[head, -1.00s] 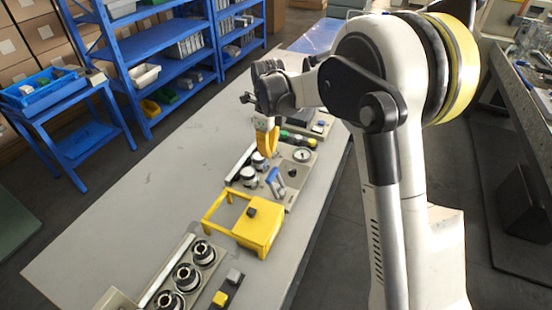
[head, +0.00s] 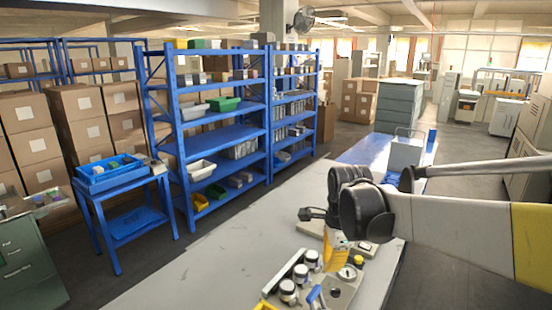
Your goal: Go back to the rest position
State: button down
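My arm reaches in from the right over the grey work table (head: 215,262). My gripper (head: 335,262) hangs below the dark wrist, just above a control panel (head: 340,293). Its yellow finger part points down near the gauge (head: 347,272) and the black-and-white knobs (head: 311,259). I cannot tell whether it touches the panel. The fingertips are small and overlap each other and the panel, so their opening is unclear. A blue lever (head: 315,295) shows at the bottom edge.
A blue shelf rack (head: 268,112) stands behind the table. A small blue stand with a blue bin (head: 110,172) is at the left. A grey box-like unit (head: 405,156) sits at the table's far end. The table's left part is bare.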

jog(key=s+d+n+t+b, duration=0.1)
jog(key=s+d+n+t, duration=0.1)
jog(key=s+n, duration=0.6)
jog(key=s+d+f+n+t+b, duration=0.1)
jog(key=s+d+n+t, duration=0.2)
jog(key=s+n, duration=0.6)
jog(key=s, duration=0.3)
jog(key=shift+s+n+b, duration=0.25)
jog(key=shift+n+b, duration=0.05)
dwell(0.4)
